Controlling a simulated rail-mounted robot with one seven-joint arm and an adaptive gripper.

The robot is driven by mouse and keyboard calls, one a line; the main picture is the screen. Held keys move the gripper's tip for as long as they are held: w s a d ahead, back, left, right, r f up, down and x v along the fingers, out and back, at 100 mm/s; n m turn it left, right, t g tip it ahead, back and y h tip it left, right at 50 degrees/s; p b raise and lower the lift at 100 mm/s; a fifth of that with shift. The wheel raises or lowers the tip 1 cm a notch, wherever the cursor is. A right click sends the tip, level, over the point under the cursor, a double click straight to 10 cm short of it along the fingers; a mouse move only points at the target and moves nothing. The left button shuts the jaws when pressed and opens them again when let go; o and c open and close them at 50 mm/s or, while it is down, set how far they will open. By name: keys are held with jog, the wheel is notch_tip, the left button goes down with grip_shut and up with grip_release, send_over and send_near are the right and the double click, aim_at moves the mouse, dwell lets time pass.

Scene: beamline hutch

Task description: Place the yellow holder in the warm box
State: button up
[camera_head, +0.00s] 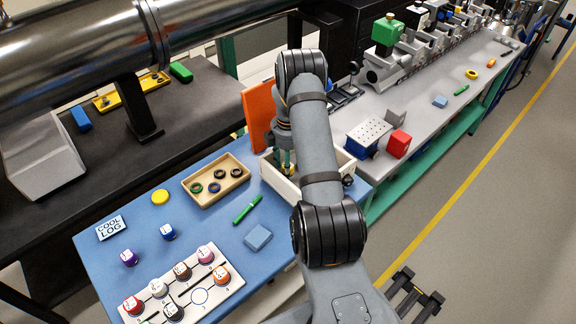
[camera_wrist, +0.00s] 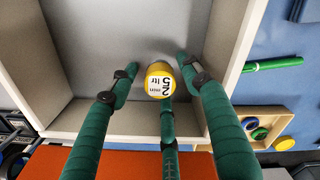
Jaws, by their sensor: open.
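The warm box, a white open-topped box (camera_head: 275,181) with an upright orange panel (camera_head: 259,113) behind it, stands at the blue table's back right. In the wrist view I look down into the box (camera_wrist: 232,42). The yellow holder (camera_wrist: 159,86), with a white printed label on top, is inside the box walls, apparently upright on the grey floor. My gripper (camera_wrist: 158,78) is open, its green fingers spread around the holder with gaps visible at the sides. Contact at the nearest finger cannot be told. In the head view my gripper (camera_head: 287,166) reaches into the box; my arm hides the holder.
A tan tray with rings (camera_head: 190,184), a yellow disc (camera_head: 160,197), a green pen (camera_head: 247,209) and a light blue block (camera_head: 258,238) lie left of my arm. A white rack (camera_head: 228,284) holds several capped holders. A red cube (camera_head: 399,144) sits on the grey bench.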

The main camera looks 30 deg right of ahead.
jog(key=shift+r+p, duration=0.3)
jog(key=shift+w+r+b, duration=0.1)
jog(key=shift+r+b, duration=0.2)
notch_tip(320, 180, up, 11)
jog(key=b, duration=0.2)
jog(key=shift+r+b, duration=0.2)
jog(key=shift+b, duration=0.1)
